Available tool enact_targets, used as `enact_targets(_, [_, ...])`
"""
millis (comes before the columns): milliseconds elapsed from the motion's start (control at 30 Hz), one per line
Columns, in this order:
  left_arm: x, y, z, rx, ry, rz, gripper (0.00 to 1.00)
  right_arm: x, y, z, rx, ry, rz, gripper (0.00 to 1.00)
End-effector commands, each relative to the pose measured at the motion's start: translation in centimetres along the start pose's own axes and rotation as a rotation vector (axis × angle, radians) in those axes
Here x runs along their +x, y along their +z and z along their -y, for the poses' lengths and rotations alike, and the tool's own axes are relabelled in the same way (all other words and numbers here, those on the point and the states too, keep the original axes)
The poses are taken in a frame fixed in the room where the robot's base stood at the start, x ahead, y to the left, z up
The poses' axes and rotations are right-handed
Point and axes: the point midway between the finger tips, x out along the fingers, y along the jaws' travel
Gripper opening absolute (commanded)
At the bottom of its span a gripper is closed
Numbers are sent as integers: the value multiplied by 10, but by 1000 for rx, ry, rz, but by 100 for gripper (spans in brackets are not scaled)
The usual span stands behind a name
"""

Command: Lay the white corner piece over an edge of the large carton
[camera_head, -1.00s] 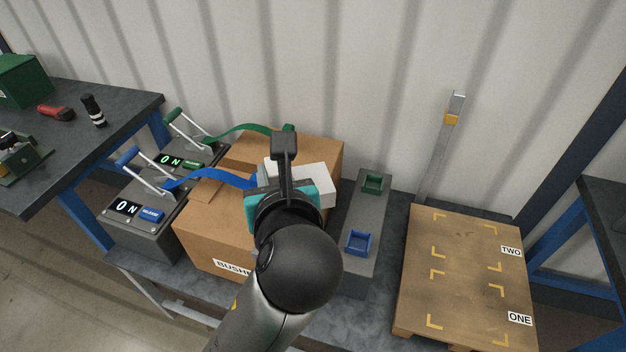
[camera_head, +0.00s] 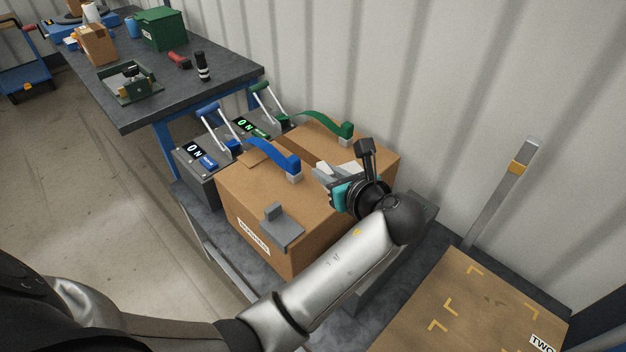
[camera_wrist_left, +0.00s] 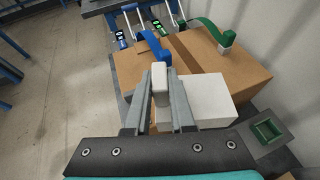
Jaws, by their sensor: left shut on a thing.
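The large carton (camera_head: 240,190) stands on a low grey bench. My left gripper (camera_head: 326,178) is over its right part, its jaws shut on the white corner piece (camera_head: 352,168). In the left wrist view, the fingers (camera_wrist_left: 160,88) close on a pale upright tab, and the white block-like part (camera_wrist_left: 208,98) shows to the right of them. The gripper hides some of the piece in the head view. I cannot tell whether the piece touches the carton. My right gripper is not in view.
A grey corner piece (camera_head: 283,232) lies over the carton's front edge. A blue strap (camera_head: 270,150) and a green strap (camera_head: 325,122) run from tensioners (camera_head: 200,165) onto the carton. A dark workbench (camera_head: 190,85) stands at upper left.

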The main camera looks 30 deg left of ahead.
Motion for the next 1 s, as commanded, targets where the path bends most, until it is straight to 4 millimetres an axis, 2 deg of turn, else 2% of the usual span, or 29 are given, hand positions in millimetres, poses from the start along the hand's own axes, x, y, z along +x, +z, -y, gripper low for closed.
enact_targets(200, [40, -18, 4, -63, 140, 8, 0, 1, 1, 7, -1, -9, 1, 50])
enact_targets(400, [64, -32, 0, -109, 236, 20, 0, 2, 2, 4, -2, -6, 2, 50])
enact_targets(633, [76, -38, -4, -134, 285, 30, 0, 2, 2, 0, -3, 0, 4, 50])
enact_targets(1000, [76, -39, -4, -137, 289, 30, 0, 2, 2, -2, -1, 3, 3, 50])
